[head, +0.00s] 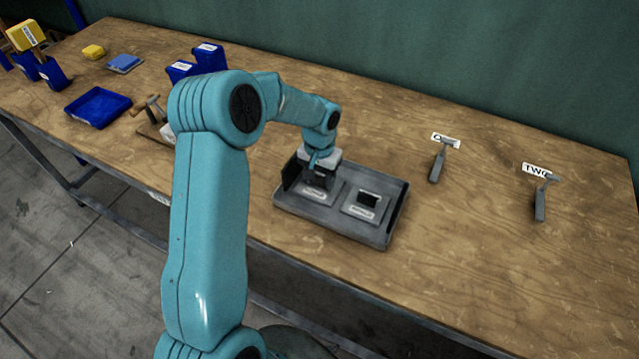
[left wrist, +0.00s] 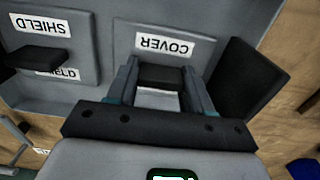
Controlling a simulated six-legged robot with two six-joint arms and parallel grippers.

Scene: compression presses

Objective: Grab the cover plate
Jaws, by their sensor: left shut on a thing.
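The cover plate is a grey slab with a dark handle block, at the left side of a grey tray (head: 340,228) in the head view. In the left wrist view the cover plate (left wrist: 205,58) carries a white COVER label. My left gripper (head: 318,180) is over it, pointing down. In the left wrist view my left gripper (left wrist: 158,85) is shut on the dark handle, one finger on each side. The plate appears to be in the tray; whether it is lifted cannot be told. My right gripper is not in view.
The shield plate (head: 367,209) with a black handle sits right of the cover plate. A dark upright block (left wrist: 245,80) stands close beside my gripper. Two tools (head: 437,165) (head: 540,204) lie to the right. A blue tray (head: 98,106) and bins are left. Table in front of the tools is clear.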

